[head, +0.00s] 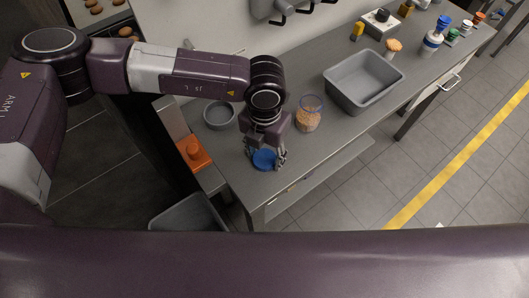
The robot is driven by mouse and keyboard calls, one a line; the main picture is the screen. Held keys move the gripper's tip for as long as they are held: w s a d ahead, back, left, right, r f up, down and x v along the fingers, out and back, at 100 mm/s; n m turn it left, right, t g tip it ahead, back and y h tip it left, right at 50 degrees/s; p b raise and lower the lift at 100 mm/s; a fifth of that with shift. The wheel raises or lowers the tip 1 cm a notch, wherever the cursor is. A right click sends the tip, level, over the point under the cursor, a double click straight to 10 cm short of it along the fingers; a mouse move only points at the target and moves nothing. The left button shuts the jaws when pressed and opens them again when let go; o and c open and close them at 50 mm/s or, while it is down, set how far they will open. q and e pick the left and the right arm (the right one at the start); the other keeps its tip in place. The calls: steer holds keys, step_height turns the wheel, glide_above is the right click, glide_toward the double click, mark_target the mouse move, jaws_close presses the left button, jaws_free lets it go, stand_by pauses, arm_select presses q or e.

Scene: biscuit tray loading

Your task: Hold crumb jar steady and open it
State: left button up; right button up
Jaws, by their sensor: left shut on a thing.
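The crumb jar (308,119) is a clear jar with orange-brown crumbs in it and a bluish rim. It stands upright on the grey counter, just right of my left gripper, and its top looks open. My left gripper (266,158) points down near the counter's front edge, with its fingers on both sides of a round blue lid (264,160). It is shut on this lid, apart from the jar. I cannot tell whether the lid touches the counter. My right gripper does not show.
A round grey pan (219,115) lies left of my left gripper, and a grey bin (362,82) stands right of the jar. Small containers, including a blue-topped one (433,40), stand far right. The front counter right of the lid is clear.

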arm_select(q)
steer(key=shift+f+b, duration=0.2)
steer(key=shift+b, duration=0.1)
steer(key=o, duration=1.3)
steer(key=shift+r, duration=0.1)
